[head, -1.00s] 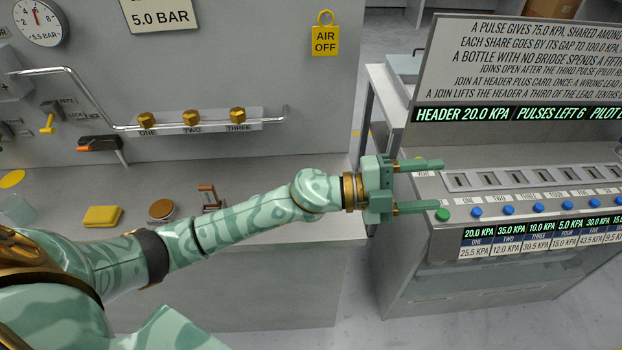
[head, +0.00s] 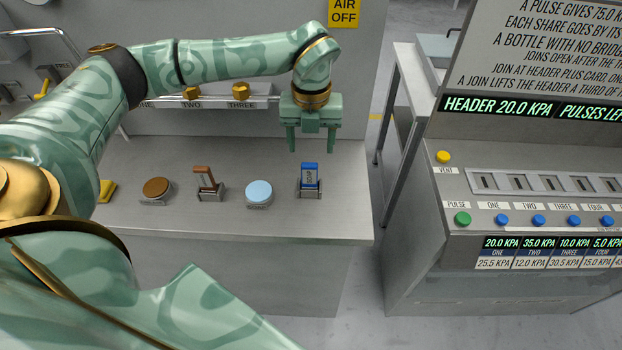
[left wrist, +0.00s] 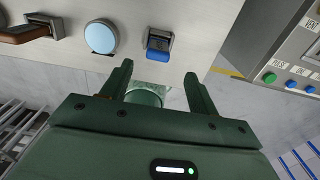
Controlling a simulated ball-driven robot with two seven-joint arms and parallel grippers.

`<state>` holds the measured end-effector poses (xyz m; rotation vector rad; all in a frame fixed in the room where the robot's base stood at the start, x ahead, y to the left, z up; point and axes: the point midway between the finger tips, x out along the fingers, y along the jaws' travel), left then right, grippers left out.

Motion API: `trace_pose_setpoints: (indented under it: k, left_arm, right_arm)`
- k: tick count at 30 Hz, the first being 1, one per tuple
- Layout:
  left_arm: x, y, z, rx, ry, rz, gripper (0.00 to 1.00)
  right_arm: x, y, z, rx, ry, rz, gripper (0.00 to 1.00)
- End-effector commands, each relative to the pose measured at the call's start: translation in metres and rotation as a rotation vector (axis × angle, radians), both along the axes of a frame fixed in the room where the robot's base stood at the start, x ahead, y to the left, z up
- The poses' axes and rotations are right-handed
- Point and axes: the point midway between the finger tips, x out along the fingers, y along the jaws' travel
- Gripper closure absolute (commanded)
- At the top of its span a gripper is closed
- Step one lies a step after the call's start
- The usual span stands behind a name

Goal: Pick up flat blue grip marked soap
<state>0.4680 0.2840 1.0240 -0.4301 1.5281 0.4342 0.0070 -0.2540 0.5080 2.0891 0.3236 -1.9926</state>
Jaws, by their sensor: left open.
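The flat blue grip (head: 309,173) is marked with small lettering that looks like SOAP. It stands on a small dark base near the right end of the grey counter (head: 340,222) in the head view. In the left wrist view the blue grip (left wrist: 158,54) is beyond the fingers, near the top centre. My left gripper (head: 309,150) points down, open and empty, above and slightly behind the grip, apart from it. Its two fingers also show in the left wrist view (left wrist: 157,78). My right gripper is not in view.
To the grip's left on the counter are a light blue round pad (head: 259,192), a brown lever (head: 206,180), a brown round pad (head: 157,188) and a yellow block (head: 106,190). A button console (head: 540,215) stands to the right, across a gap.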

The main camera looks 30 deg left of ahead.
Motion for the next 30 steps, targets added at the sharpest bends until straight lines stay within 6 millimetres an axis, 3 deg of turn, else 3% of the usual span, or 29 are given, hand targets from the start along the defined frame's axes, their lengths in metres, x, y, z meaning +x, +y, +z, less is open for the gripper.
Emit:
trace_pose_setpoints:
  k: [3, 11, 18, 25, 30]
  left_arm:
    - [0.0, 0.0, -0.019, -0.002, 0.003, 0.001, 0.4]
    - [-0.001, 0.001, -0.038, -0.002, 0.003, 0.0, 0.4]
    - [-0.002, 0.003, -0.076, -0.002, 0.003, -0.001, 0.4]
    - [-0.001, 0.003, -0.077, -0.002, -0.001, -0.001, 0.4]
    - [-0.001, 0.003, -0.077, -0.002, 0.0, -0.001, 0.87]
  right_arm:
    - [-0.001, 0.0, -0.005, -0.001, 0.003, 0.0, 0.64]
    - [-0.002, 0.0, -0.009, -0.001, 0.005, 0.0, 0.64]
    - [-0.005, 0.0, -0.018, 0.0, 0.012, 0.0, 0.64]
    - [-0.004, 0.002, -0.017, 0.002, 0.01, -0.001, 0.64]
    - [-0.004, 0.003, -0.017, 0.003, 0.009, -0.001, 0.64]
